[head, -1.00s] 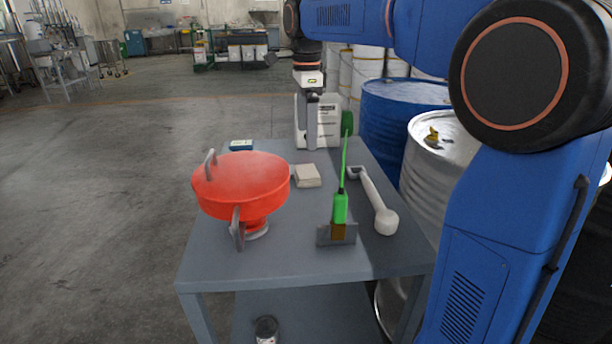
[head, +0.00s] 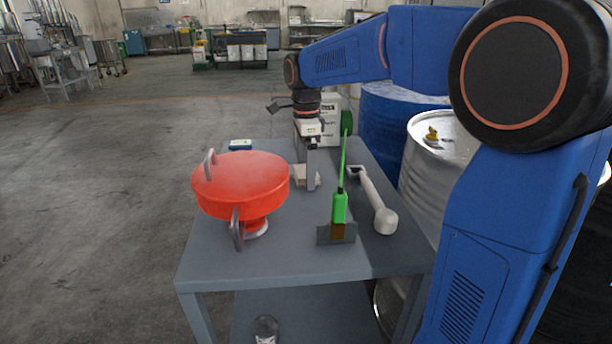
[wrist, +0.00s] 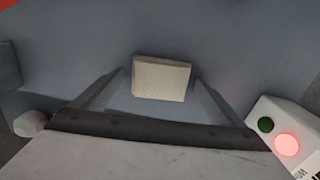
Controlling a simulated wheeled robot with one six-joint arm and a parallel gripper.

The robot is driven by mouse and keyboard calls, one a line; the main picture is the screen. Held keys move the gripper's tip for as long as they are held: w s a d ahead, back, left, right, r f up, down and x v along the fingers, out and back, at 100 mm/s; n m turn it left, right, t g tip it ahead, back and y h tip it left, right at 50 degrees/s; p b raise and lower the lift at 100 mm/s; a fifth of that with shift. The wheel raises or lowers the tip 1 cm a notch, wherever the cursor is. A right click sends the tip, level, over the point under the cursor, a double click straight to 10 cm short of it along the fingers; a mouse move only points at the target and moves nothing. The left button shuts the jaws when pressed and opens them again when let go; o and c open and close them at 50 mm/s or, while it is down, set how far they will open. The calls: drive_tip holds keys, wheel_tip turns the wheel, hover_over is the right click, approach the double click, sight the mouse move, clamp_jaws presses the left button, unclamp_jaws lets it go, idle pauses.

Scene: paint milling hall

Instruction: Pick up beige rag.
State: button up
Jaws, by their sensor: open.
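The beige rag (head: 300,176) is a small folded block lying flat on the grey table, right of the red lidded pot. In the head view my gripper partly hides it. In the wrist view the whole rag (wrist: 161,78) shows, just ahead of and between the two fingers. My gripper (head: 311,186) points down at the rag, its fingers low over the table. It is open and holds nothing. Whether a finger touches the rag I cannot tell.
The red pot (head: 240,180) stands close left of my gripper. A green-handled tool (head: 340,208) stands upright in a holder at front right, beside a white long-handled tool (head: 376,202). A white container (head: 328,122) stands behind. The table's front (head: 280,257) is clear.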

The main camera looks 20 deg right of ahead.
drive_tip(key=shift+c, duration=0.7)
drive_tip(key=c, duration=1)
wheel_tip(320, 180, up, 10)
drive_tip(key=shift+o, duration=0.6)
